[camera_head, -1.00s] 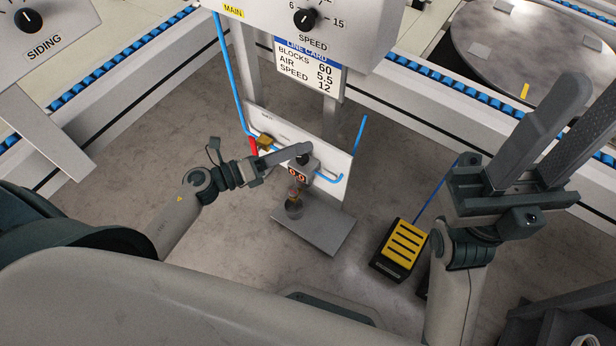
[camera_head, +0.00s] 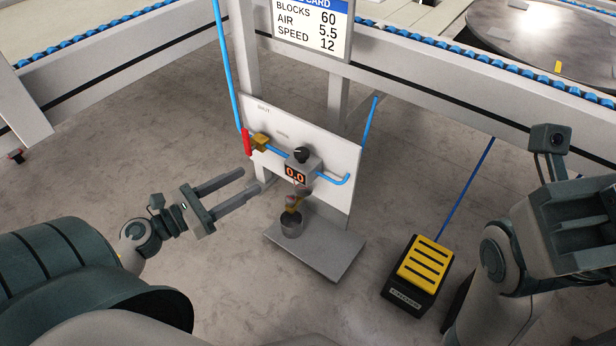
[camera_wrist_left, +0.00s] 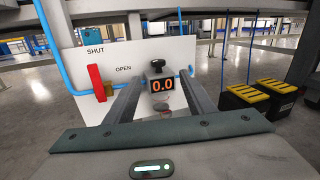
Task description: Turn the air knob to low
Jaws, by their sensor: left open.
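The black air knob (camera_head: 301,155) sits on top of a grey regulator box on a white panel (camera_head: 340,168). Its display (camera_head: 295,174) reads 0.0, also in the left wrist view (camera_wrist_left: 162,86). A red valve handle (camera_head: 247,142) stands upright at the panel's left, by the SHUT label (camera_wrist_left: 95,50). My left gripper (camera_head: 251,180) is open and empty, left of the regulator and apart from it. In the left wrist view the knob (camera_wrist_left: 157,66) shows between its fingers.
A line card (camera_head: 312,28) above the panel reads BLOCKS 60, AIR 5.5, SPEED 12. A yellow and black pedal box (camera_head: 420,270) stands on the floor at right. Conveyor rails run behind.

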